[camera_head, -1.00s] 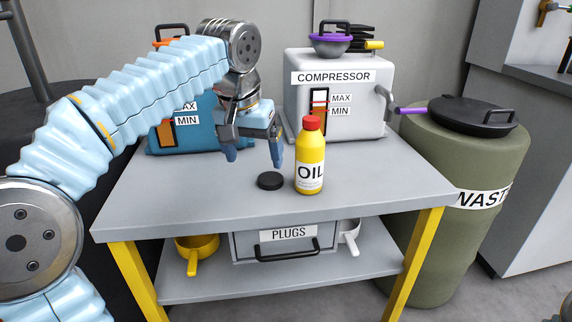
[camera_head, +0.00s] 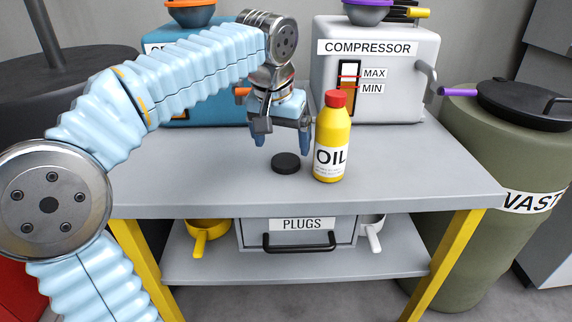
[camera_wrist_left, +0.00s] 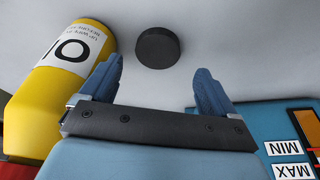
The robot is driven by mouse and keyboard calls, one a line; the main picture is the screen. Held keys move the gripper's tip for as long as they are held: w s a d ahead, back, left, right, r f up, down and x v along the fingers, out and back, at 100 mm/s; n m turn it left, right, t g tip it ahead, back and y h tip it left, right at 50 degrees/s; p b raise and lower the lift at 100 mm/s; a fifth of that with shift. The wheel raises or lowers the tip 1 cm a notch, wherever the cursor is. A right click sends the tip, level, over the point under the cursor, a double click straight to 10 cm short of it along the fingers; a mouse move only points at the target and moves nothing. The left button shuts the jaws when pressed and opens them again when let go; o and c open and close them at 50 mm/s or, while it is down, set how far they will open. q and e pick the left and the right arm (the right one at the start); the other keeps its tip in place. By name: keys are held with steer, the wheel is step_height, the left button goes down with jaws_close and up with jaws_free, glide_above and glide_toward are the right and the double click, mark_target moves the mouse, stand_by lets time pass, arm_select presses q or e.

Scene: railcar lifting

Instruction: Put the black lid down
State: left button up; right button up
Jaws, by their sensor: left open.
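The black lid (camera_head: 286,163) is a small round disc lying flat on the grey table top (camera_head: 200,185), just left of the yellow oil bottle. It also shows in the left wrist view (camera_wrist_left: 158,47), beyond the fingertips and between their lines. My left gripper (camera_head: 280,140) is open and empty, above and a little behind the lid, apart from it. In the left wrist view its two blue fingers (camera_wrist_left: 158,85) are spread wide with nothing between them. My right gripper is not in view.
The yellow oil bottle (camera_head: 332,140) with a red cap stands upright close to the lid. It shows beside one finger in the left wrist view (camera_wrist_left: 75,75). The white compressor (camera_head: 375,90) and a blue machine (camera_head: 190,105) stand behind. The table's front left is clear.

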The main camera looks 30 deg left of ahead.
mark_target(286, 160)
arm_select(q)
steer(key=x, duration=0.3)
steer(key=b+x, duration=0.1)
steer(key=shift+s+d+f, duration=0.15)
steer(key=shift+d+f, duration=0.1)
steer(key=c, duration=1.2)
steer(key=shift+r, duration=0.1)
